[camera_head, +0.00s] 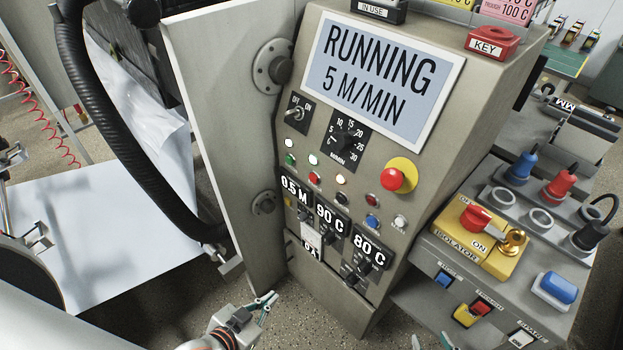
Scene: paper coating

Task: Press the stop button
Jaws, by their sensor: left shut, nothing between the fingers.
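The control panel (315,215) faces me, its display (375,82) reading "RUNNING 5 M/MIN". A large red mushroom button (396,179) on a yellow base sits below the display's right end.
A side console at right carries a yellow isolator (470,255) with a red knob, plugs and small switches. The grey panel door (225,130) stands at left beside a black hose (100,130). White sheet (110,230) lies at left. Speckled floor is open below the panel.

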